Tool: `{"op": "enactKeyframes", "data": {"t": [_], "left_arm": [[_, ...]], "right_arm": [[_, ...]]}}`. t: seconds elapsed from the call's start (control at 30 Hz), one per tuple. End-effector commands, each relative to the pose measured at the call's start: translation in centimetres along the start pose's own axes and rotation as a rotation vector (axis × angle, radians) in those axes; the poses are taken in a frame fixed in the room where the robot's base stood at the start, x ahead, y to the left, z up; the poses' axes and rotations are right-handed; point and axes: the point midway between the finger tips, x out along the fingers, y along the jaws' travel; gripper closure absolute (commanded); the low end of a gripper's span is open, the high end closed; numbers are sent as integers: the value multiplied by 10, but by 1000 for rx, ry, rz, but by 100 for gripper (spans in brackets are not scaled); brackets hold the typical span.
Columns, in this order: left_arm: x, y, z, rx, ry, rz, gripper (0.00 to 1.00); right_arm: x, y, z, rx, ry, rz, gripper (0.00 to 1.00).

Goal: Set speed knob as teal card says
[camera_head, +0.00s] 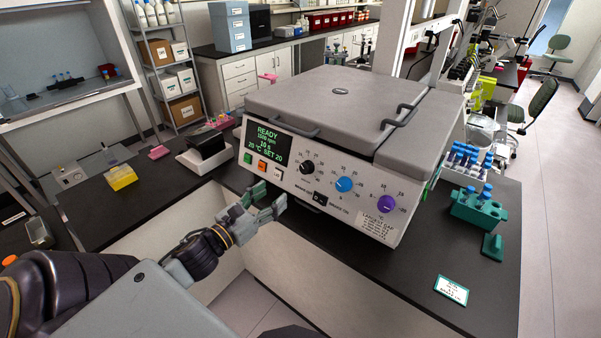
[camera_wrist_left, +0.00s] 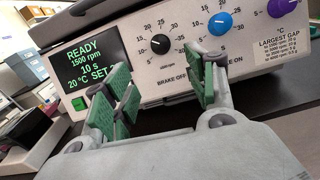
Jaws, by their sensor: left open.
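The centrifuge (camera_head: 300,125) stands on the black bench with its lid shut. Its front has a black knob (camera_head: 307,167), a blue knob (camera_head: 345,184) and a purple knob (camera_head: 386,203). In the wrist view the black knob (camera_wrist_left: 160,44) has a numbered scale and an rpm label; its pointer is too small to read surely. The display (camera_wrist_left: 88,62) reads READY, 1500 rpm, 10 s. The teal-bordered card (camera_head: 451,289) lies at the bench's front right, its text too small to read. My left gripper (camera_head: 268,200) is open and empty before the panel, below the black knob, apart from it.
A green button (camera_head: 247,158) and an orange button (camera_head: 262,166) sit left of the knobs. A teal tube rack (camera_head: 478,212) stands to the right. A dark box in a white tray (camera_head: 205,155) and a yellow box (camera_head: 121,177) are left. Bench between centrifuge and card is clear.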

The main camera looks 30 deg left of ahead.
Motion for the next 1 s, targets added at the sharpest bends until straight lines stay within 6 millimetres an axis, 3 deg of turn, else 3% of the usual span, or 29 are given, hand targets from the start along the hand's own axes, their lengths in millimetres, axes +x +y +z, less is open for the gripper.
{"op": "enactKeyframes", "data": {"t": [1.0], "left_arm": [[46,0,-2,-1,-2,-1,44]], "right_arm": [[38,-5,3,2,1,-5,60]]}}
